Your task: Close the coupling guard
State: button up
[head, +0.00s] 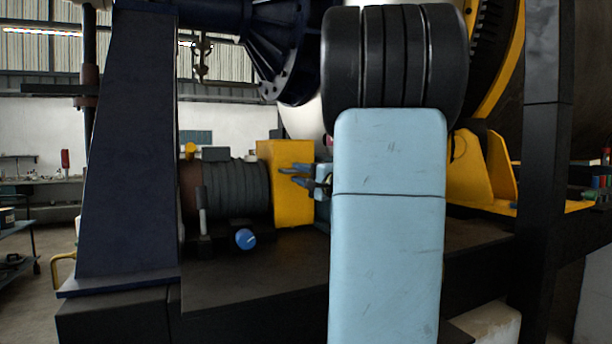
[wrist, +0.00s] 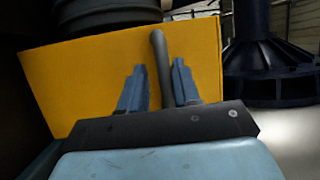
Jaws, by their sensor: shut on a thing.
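The coupling guard (head: 275,160) is a yellow box-like cover beside a dark ribbed motor (head: 235,190) on the dark bench. It fills much of the wrist view as a yellow panel (wrist: 90,85). A grey bar-shaped handle (wrist: 160,55) stands out from the panel. My gripper (head: 290,177) reaches in from the right, in front of the guard. In the wrist view its two blue fingers (wrist: 159,85) are on either side of the handle, shut on it. The handle is not clearly visible in the head view, and my arm hides what lies right of the guard.
A blue knob (head: 245,239) and an upright grey lever (head: 203,210) stand in front of the motor. A thick dark column (head: 130,150) rises at left, and a dark post (head: 548,150) at right. A dark flanged pipe (head: 283,50) hangs above. The front bench top is mostly clear.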

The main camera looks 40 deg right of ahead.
jog(key=v, duration=0.7)
jog(key=shift+s+f, duration=0.15)
jog(key=shift+s, duration=0.05)
